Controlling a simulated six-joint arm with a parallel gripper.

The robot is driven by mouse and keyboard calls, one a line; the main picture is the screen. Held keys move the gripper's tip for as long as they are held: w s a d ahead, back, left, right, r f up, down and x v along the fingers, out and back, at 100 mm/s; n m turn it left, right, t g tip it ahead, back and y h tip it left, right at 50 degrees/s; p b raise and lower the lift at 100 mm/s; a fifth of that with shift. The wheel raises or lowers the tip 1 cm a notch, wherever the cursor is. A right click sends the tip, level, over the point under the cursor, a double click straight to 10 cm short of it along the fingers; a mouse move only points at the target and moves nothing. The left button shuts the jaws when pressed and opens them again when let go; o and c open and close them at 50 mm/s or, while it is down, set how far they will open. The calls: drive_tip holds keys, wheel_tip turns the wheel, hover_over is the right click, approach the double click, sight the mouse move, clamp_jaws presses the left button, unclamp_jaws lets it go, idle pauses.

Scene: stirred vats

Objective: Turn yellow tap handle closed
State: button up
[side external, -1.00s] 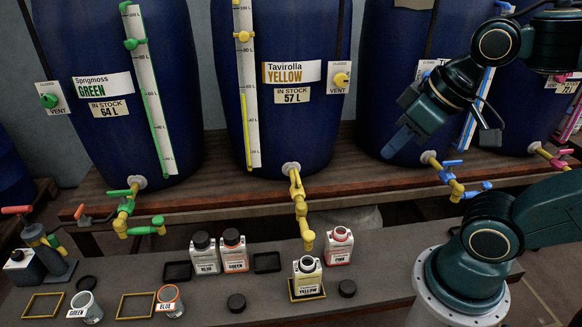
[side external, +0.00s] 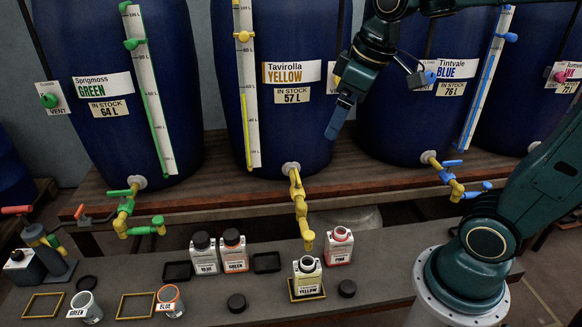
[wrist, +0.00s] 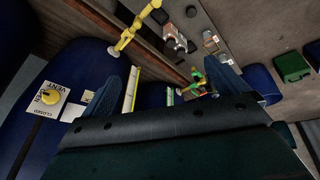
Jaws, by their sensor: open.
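The yellow tap (side external: 299,200) comes out low on the front of the blue vat (side external: 285,130) labelled Tavirolla YELLOW. Its yellow handle (side external: 296,182) lies along the top of the tap body. It also shows in the wrist view, where the yellow tap (wrist: 128,36) is at upper left of centre. A white bottle labelled YELLOW (side external: 307,276) stands under the spout, open at the top. My gripper (side external: 333,132) is open and empty, to the right of and above the tap, in front of the vat's right side and apart from it.
A yellow vent knob (wrist: 49,97) is on the vat's side. The green tap (side external: 128,212) and blue tap (side external: 452,178) stand left and right. Capped bottles (side external: 219,254), a pink-labelled bottle (side external: 339,245) and loose black caps are on the grey bench (side external: 380,270).

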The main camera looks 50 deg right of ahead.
drive_tip(key=w+d+f+n+g, duration=0.1)
drive_tip(key=w+d+f+n, duration=0.15)
drive_tip(key=w, duration=0.45)
drive_tip(key=n+g, duration=0.3)
drive_tip(key=n, duration=0.1)
hover_over(298, 175)
wheel_tip(298, 175, down, 19)
drive_tip(key=shift+a+r, duration=0.1)
drive_tip(key=shift+r, duration=0.05)
wheel_tip(298, 175, down, 14)
drive_tip(key=shift+r, duration=0.15)
